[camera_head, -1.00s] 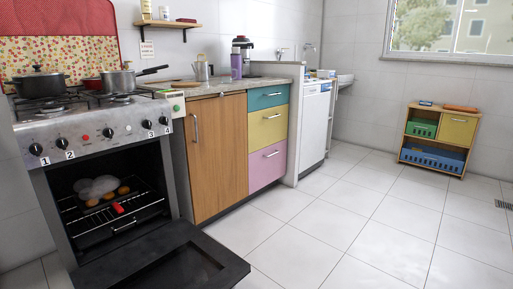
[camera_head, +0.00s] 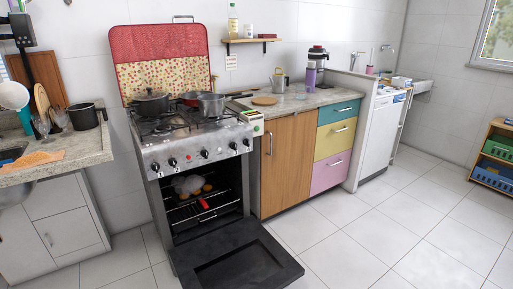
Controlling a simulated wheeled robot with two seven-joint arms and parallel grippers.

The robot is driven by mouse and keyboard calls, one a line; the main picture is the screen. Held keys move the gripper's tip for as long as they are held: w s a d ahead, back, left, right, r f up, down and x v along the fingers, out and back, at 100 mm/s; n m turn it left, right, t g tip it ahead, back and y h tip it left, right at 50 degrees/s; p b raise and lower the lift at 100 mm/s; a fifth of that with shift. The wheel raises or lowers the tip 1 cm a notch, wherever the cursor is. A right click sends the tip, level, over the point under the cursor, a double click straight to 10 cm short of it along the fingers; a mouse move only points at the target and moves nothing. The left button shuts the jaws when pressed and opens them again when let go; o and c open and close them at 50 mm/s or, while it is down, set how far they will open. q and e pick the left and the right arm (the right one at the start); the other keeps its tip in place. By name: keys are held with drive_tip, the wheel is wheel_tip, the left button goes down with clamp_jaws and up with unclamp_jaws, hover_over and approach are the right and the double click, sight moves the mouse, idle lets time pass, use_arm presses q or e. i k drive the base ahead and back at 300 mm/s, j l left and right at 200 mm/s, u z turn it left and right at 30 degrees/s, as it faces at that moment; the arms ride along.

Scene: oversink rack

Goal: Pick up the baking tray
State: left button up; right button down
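The stove (camera_head: 197,147) has its oven open, with the black oven door (camera_head: 240,262) folded down toward the floor. Inside, a pale rounded food piece (camera_head: 188,184) and several orange-brown pieces sit on a wire rack (camera_head: 222,208). A small red piece (camera_head: 204,203) shows at the rack's front. Below it is a dark tray-like part with a thin metal handle (camera_head: 207,217). The oven is dark, and I cannot tell for sure which part is the baking tray. Neither of my grippers is in view.
Pots (camera_head: 151,104) stand on the burners. A counter (camera_head: 70,150) with a dark pot and dishes is at left; wooden and coloured cabinets (camera_head: 289,165) are at right. The tiled floor (camera_head: 360,235) is clear to the right of the lowered door.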

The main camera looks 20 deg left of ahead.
sight(209, 188)
drive_tip(key=j+u, duration=0.3)
drive_tip(key=j, duration=0.55)
drive_tip(key=i+j+u, duration=0.1)
drive_tip(key=j+u, duration=0.15)
drive_tip(key=j, duration=0.55)
